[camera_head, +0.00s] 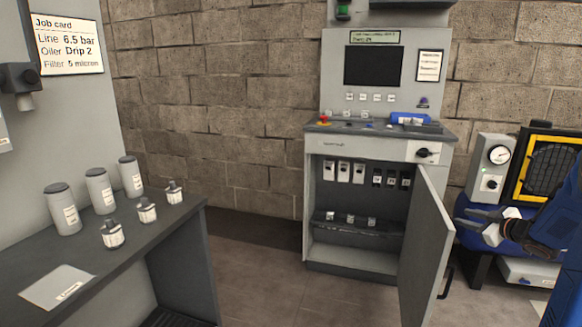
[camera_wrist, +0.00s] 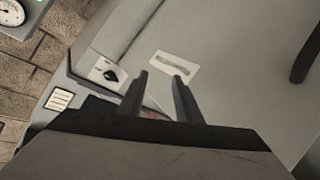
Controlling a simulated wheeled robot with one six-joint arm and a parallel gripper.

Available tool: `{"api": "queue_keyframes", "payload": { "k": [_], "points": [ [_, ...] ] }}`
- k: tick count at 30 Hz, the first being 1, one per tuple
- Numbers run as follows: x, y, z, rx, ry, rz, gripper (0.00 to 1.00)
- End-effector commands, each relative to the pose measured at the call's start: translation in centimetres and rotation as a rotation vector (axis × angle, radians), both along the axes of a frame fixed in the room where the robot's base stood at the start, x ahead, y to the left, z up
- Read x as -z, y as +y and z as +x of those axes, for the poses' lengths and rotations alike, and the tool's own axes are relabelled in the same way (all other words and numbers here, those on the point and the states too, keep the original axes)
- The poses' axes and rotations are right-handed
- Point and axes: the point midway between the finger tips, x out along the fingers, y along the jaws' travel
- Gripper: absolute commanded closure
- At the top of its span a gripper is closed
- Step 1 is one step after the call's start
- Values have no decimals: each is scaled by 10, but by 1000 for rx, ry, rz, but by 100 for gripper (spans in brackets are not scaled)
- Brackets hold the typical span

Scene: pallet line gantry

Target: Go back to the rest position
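My gripper (camera_head: 475,218) is at the right of the head view, just right of the open cabinet door (camera_head: 426,245). Its two fingers are spread apart with nothing seen between them. In the wrist view my gripper (camera_wrist: 162,80) also shows two separated fingers, with a pale grey panel bearing a label plate (camera_wrist: 174,67) beyond them. A dark rotary knob (camera_wrist: 110,75) shows left of the fingers. I cannot tell whether the fingertips touch anything.
The control cabinet (camera_head: 375,150) stands open with switches inside. Its door swings out near my gripper. A gauge box (camera_head: 490,168) and a yellow-framed unit (camera_head: 545,165) stand at right. A bench (camera_head: 130,245) with canisters and small bottles is at left. Floor between is clear.

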Motion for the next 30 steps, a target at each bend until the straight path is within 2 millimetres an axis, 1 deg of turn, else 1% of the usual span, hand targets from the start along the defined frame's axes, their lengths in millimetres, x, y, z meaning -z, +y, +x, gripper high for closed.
{"api": "queue_keyframes", "payload": {
  "k": [1, 7, 11, 14, 17, 21, 26, 30],
  "points": [
    [-11, 8, 2, 29, -3, -17, 69],
    [-45, 25, 0, 162, 3, -56, 69],
    [-64, 38, -8, 244, 13, -69, 69],
    [-77, 49, -18, 306, 24, -70, 69],
    [-86, 61, -31, 363, 40, -65, 69],
    [-97, 78, -52, 437, 69, -48, 69],
    [-104, 101, -82, 511, 116, -15, 69],
    [-104, 123, -112, 562, 167, 21, 69]
  ]
}}
